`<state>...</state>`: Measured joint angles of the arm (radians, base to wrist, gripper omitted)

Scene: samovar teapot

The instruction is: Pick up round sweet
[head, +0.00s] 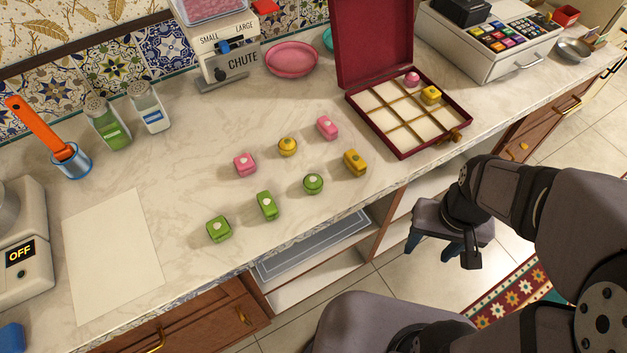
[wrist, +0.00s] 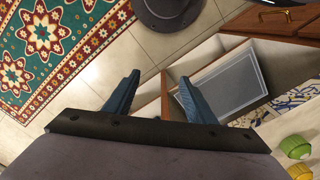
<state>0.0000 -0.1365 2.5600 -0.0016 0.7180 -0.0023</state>
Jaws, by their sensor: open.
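In the head view, a round yellow sweet (head: 287,147) and a round green sweet (head: 313,184) sit apart on the counter. A round pink sweet (head: 412,79) sits in a back compartment of the open red box (head: 404,155). My gripper (head: 438,248) hangs off the counter's front edge, to the right of the loose sweets, fingers pointing down. In the wrist view its blue fingers (wrist: 158,97) are spread with nothing between them. A green sweet (wrist: 295,146) shows at that view's right edge; I cannot tell its exact shape.
Several other sweets, square and oblong, stand near the round ones, including a yellow oblong one (head: 355,162). A pink plate (head: 291,59) and chute machine (head: 222,50) stand behind. The counter left of the sweets has free room.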

